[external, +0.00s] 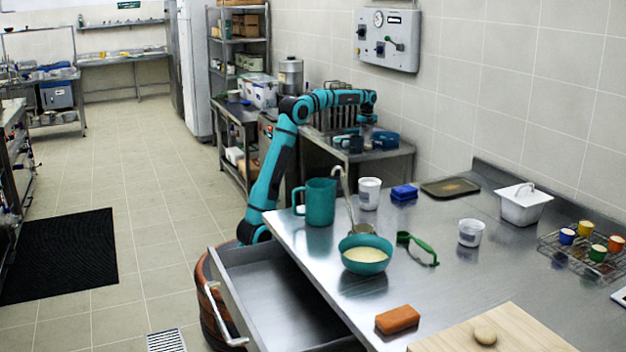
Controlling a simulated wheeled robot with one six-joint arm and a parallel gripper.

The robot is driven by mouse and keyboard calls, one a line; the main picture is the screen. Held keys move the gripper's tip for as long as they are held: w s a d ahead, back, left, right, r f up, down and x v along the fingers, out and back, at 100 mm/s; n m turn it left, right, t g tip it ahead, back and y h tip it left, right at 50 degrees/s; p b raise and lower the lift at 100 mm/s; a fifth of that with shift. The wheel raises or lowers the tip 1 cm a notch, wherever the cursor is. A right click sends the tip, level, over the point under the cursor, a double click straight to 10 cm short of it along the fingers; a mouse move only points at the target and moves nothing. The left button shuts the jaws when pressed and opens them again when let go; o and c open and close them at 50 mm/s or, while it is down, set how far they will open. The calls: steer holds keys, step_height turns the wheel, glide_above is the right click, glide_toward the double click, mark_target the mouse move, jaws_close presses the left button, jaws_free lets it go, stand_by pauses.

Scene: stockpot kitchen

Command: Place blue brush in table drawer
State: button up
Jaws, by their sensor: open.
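A small blue block-like item (404,192) lies on the steel table towards its back; it may be the blue brush, but I cannot make out bristles. The table drawer (285,290) is pulled out at the table's left side, and its visible inside is empty. My gripper (367,124) is open and points down at the end of my raised arm. It appears above and behind the blue item, apart from it. Its fingertips are small and hard to make out against the things behind.
A green-handled tool (420,247), white tub (471,232), orange block (397,319) and dark tray (450,188) lie around.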

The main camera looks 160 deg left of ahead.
step_height(320, 180, up, 7)
stand_by(0.3)
